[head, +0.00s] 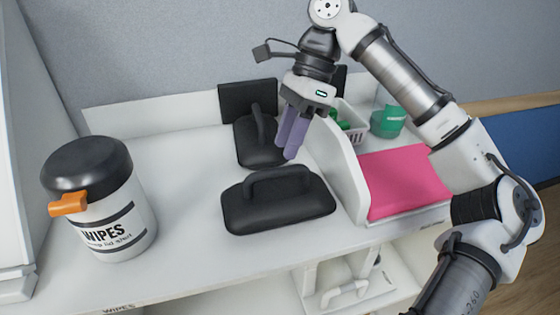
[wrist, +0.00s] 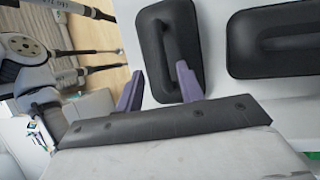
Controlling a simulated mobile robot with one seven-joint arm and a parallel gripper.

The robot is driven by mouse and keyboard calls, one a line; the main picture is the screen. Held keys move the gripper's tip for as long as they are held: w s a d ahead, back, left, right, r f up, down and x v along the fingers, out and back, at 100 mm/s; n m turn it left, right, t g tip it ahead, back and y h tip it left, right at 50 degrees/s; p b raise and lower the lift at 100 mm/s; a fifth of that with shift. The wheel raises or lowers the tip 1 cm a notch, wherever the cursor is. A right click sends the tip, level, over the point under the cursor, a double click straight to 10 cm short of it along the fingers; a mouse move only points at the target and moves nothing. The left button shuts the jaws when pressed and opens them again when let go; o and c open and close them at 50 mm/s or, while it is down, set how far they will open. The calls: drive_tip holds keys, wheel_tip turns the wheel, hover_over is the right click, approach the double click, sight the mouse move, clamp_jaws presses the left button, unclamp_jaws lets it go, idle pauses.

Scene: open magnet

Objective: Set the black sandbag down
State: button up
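Two black sandbags with raised loop handles rest on the white counter. The front black sandbag (head: 279,210) lies crosswise near the counter's front edge; it also shows in the wrist view (wrist: 153,45). The back black sandbag (head: 257,153) lies behind it, against an upright black panel; it shows at the right in the wrist view (wrist: 280,60). My gripper (head: 287,148), with purple fingers, points down above and behind the front sandbag. In the wrist view its fingers (wrist: 160,70) are spread apart with nothing held between them. The front sandbag's handle stands beyond the fingertips.
A white wipes canister (head: 118,215) with a black lid and orange tab stands at left. A white divider (head: 337,165) rises right of the sandbags, with a pink pad (head: 402,180), white basket (head: 352,125) and green container (head: 388,121) beyond. The counter's middle left is clear.

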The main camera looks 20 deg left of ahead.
drive_tip(key=shift+v, duration=2.6)
